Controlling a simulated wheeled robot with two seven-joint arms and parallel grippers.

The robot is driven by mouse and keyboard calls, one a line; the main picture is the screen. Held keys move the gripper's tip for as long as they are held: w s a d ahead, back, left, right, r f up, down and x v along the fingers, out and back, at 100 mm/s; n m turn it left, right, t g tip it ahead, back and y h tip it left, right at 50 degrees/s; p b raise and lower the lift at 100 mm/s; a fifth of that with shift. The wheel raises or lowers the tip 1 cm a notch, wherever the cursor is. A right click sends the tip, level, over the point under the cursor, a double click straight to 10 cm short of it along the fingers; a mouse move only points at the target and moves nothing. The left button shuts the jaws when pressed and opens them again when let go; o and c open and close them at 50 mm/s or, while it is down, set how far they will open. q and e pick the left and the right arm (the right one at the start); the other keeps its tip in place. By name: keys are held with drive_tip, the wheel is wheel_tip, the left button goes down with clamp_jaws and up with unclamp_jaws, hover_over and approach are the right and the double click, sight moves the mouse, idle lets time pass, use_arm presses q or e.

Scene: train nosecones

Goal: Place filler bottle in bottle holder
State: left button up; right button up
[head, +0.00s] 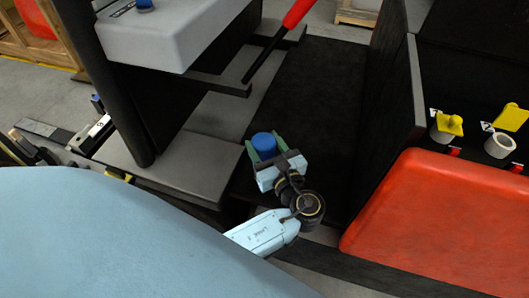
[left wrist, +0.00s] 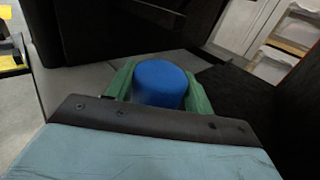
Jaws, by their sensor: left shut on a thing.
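The filler bottle shows as a round blue cap (head: 263,142) between the green fingers of my left gripper (head: 265,147) in the head view. In the left wrist view the blue cap (left wrist: 160,82) stands between the green fingers, which are shut on it. The lower part of the bottle is hidden by the gripper. The gripper is over the edge between a grey ledge and a dark panel. I cannot tell for sure which part is the bottle holder. My right gripper is not in view.
A white tank (head: 175,35) with a blue cap stands at upper left, beside a black post. A red handle (head: 298,12) rises near the dark panel (head: 315,100). An upright dark wall (head: 392,95) stands right of it. Yellow-topped fittings (head: 447,125) and a red tray (head: 440,215) are farther right.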

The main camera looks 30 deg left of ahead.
use_arm(q)
wheel_tip(320, 180, down, 2)
drive_tip(key=shift+f, duration=0.3)
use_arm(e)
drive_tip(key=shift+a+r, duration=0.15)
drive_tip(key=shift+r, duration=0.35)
use_arm(q)
drive_tip(key=shift+f, duration=0.1)
drive_tip(key=o, duration=1.2)
drive_tip(key=shift+o, duration=0.2)
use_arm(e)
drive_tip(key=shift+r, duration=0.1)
use_arm(q)
drive_tip(key=shift+f, duration=0.1)
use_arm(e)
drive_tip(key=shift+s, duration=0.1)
